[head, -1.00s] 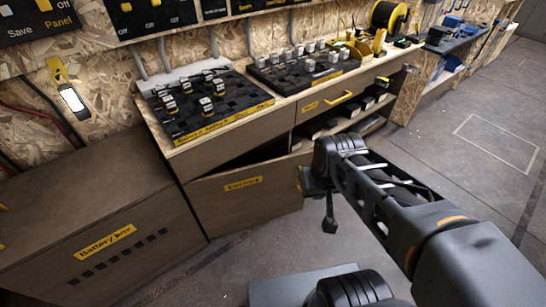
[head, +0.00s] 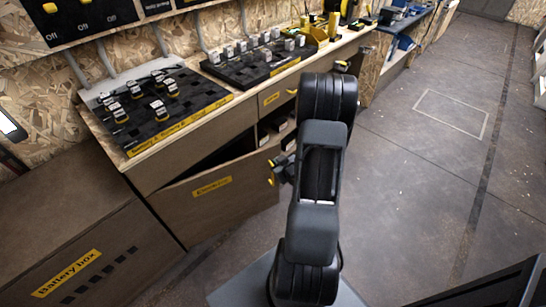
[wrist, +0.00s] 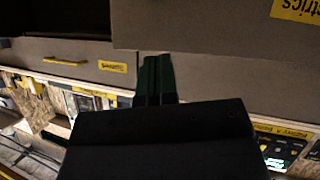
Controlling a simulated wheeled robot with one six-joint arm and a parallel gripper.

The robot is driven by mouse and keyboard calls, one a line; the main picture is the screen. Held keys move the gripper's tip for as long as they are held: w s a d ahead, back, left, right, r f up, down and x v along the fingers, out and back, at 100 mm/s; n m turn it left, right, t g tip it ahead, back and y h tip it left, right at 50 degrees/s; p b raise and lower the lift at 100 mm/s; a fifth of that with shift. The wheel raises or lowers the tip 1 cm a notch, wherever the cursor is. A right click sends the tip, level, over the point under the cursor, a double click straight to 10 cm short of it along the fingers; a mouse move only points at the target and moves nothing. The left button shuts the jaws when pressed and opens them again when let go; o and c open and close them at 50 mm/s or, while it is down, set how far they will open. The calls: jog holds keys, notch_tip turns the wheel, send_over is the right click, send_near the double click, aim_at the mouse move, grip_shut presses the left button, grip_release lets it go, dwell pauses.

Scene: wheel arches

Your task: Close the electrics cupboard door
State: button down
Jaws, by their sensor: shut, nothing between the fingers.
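The electrics cupboard door (head: 225,207) is a brown panel with a yellow label, low on the bench front. It stands ajar, its right edge swung outward, with a dark gap above it. In the wrist view the door (wrist: 215,35) fills the upper right, its label upside down. My gripper (head: 275,172) is at the door's free right edge in the head view, partly hidden by my arm. In the wrist view my gripper's fingers (wrist: 156,62) are together and empty, close to the door's edge. I cannot tell whether they touch it.
A battery box (head: 75,265) stands left of the door. A drawer with a yellow handle (wrist: 65,61) is beside the cupboard. Black trays with switches, one of them the front tray (head: 150,115), lie on the benchtop. The floor (head: 415,190) to the right is clear.

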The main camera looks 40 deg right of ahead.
aim_at(270, 152)
jog(key=s+f+m+t, duration=0.3)
jog(key=s+t, duration=0.2)
jog(key=s, duration=0.2)
jog(key=shift+h, duration=0.3)
jog(key=w+b, duration=0.1)
jog(key=w, duration=0.3)
jog(key=w+d, duration=0.1)
jog(key=w, duration=0.4)
jog(key=w+d+b, duration=0.1)
jog(key=w, duration=0.3)
jog(key=shift+w+d+f+b, duration=0.15)
jog(key=shift+w+d+b, duration=0.05)
jog(key=shift+w+b, duration=0.15)
